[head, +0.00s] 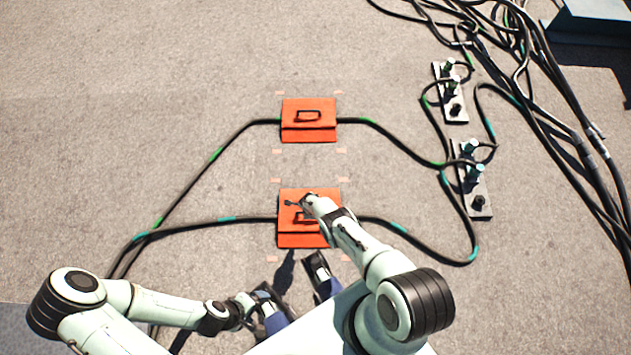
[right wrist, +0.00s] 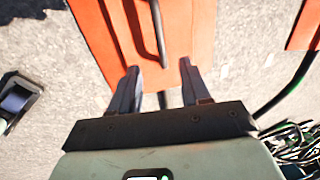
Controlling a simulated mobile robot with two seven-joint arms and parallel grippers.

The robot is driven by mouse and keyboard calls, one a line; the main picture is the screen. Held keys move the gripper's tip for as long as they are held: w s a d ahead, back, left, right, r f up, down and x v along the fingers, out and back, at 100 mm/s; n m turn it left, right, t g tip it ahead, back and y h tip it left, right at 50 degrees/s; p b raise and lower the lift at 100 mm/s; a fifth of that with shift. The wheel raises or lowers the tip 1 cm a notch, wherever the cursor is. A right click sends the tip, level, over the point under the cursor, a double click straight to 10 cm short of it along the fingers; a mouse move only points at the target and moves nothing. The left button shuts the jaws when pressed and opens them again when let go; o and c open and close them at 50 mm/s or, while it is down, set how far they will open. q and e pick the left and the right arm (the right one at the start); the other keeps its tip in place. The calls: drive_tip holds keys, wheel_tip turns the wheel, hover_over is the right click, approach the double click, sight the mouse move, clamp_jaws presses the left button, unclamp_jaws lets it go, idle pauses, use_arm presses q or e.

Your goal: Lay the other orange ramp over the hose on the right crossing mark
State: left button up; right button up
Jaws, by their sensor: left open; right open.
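Two orange ramps lie flat on the ground in the head view, a far one (head: 309,133) and a near one (head: 292,240). Each has a dark handle on top and a hose passing under it, coming out on both sides. Pale corner marks frame each ramp. My right gripper (head: 299,203) is over the near ramp, at its handle. In the right wrist view its open fingers (right wrist: 158,82) stand apart at the ramp (right wrist: 182,35), with the handle (right wrist: 156,40) between them in the picture, not clamped. My left gripper (head: 262,302) is low, in front of the near ramp, open and empty.
Dark hoses run left and right of the ramps. Two connector plates (head: 450,95) (head: 473,180) with upright fittings stand to the right. Tangled cables (head: 560,120) lie beyond them, and a grey-blue box (head: 595,20) is at the top right. The ground at upper left is clear.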

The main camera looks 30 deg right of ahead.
drive_tip(key=s+a+r+n+g+y, duration=0.1)
drive_tip(key=s+a+r+n, duration=0.2)
drive_tip(key=s+r+n, duration=0.3)
drive_tip(key=s+a+r+n+y, duration=0.2)
drive_tip(key=s+a+r+n, duration=0.1)
drive_tip(key=s+r+n, duration=0.4)
drive_tip(key=s+a+r+n+g+y, duration=0.1)
drive_tip(key=s+a+r+n+y, duration=0.1)
drive_tip(key=s+r+n, duration=0.5)
drive_tip(key=s+a+r, duration=0.1)
drive_tip(key=s+r, duration=0.4)
drive_tip(key=r, duration=0.5)
drive_tip(key=shift+g, duration=0.3)
wheel_tip(320, 180, up, 10)
drive_tip(key=w+p, duration=0.2)
drive_tip(key=p, duration=0.8)
drive_tip(key=shift+r+p, duration=0.2)
drive_tip(key=shift+p, duration=0.15)
drive_tip(key=shift+s, duration=0.1)
